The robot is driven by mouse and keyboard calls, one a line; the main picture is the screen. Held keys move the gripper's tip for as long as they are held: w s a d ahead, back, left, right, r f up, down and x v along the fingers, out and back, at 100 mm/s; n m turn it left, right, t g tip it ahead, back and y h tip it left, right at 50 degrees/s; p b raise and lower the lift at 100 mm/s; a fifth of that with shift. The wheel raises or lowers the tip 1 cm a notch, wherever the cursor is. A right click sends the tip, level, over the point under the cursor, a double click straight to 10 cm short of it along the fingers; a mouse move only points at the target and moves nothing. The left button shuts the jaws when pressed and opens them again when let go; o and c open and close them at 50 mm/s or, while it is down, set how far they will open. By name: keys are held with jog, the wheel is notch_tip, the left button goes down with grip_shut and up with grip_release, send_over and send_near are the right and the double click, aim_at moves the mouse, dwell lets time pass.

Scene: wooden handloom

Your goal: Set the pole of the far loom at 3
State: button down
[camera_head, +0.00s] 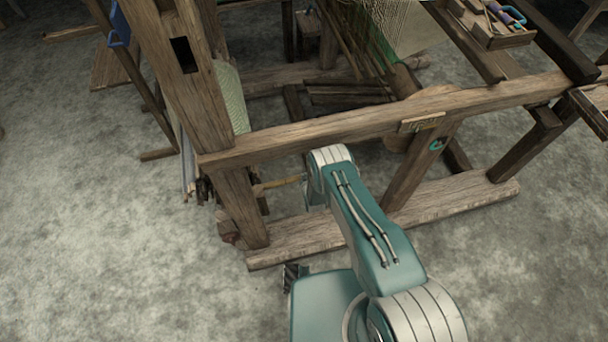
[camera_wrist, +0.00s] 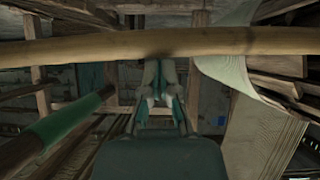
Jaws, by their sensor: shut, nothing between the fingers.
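A smooth pale-brown wooden pole (camera_wrist: 100,48) crosses the whole upper part of the wrist view from side to side. My gripper (camera_wrist: 160,76) is in the middle of that view, fingers together and empty. Its tips end just below the pole's lower edge in the picture; I cannot tell whether they touch it. In the head view the loom (camera_head: 340,130) stands ahead, and my arm reaches to its side beam, with my gripper hidden. A short yellowish stick (camera_head: 280,183) shows between the loom's left post and my arm. I cannot read any setting marks.
A small plate (camera_head: 422,122) is fixed on the side beam, with a teal ring (camera_head: 436,145) below it on a post. A green-wrapped bar (camera_wrist: 70,120) and pale cloth (camera_wrist: 255,130) flank my gripper. Bare floor (camera_head: 110,250) lies open at left.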

jog(key=shift+m+y, duration=0.5)
jog(key=shift+d+f, duration=0.15)
jog(key=shift+f, duration=1.2)
jog(key=shift+d+f, duration=0.1)
jog(key=shift+f, duration=1.2)
jog(key=shift+w+r, duration=0.15)
